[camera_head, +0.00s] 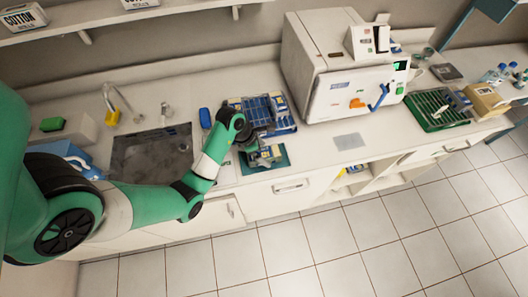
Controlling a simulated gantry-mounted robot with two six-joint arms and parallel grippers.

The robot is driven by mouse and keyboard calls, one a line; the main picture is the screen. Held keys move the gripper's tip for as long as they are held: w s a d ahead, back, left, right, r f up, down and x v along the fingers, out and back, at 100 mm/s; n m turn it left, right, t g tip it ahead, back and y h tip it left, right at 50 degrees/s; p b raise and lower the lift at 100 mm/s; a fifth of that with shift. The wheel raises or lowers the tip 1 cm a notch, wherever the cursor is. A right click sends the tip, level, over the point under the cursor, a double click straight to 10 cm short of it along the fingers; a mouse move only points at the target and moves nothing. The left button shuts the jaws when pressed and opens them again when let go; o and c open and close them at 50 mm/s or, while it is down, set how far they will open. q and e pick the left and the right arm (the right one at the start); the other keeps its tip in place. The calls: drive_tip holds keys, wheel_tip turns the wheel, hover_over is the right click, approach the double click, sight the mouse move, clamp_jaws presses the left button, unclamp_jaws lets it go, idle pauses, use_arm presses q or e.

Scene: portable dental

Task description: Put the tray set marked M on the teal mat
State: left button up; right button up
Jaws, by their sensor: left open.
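The teal mat (281,164) lies near the front edge of the counter, left of the white sterilizer. A small tray set (264,156) with blue and yellow parts sits on the mat. My left gripper (252,143) is over the back left part of the mat, close to this set. It is open, but its fingers are small and partly hidden by the wrist. I cannot tell whether it touches the set. A blue rack (278,127) with more blue and yellow sets stands just behind the mat. No letter M is readable at this size. My right gripper is out of view.
A white sterilizer (340,90) stands right of the rack. A sink (150,155) is to the left. A blue cup (205,117) stands left of the rack. A green rack (432,108) is at the right. Bare counter lies around a grey plate (349,141).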

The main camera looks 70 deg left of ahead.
use_arm(q)
drive_tip(key=p+v, duration=0.4)
drive_tip(key=v, duration=0.7)
drive_tip(key=shift+p, duration=0.3)
drive_tip(key=shift+r, duration=0.1)
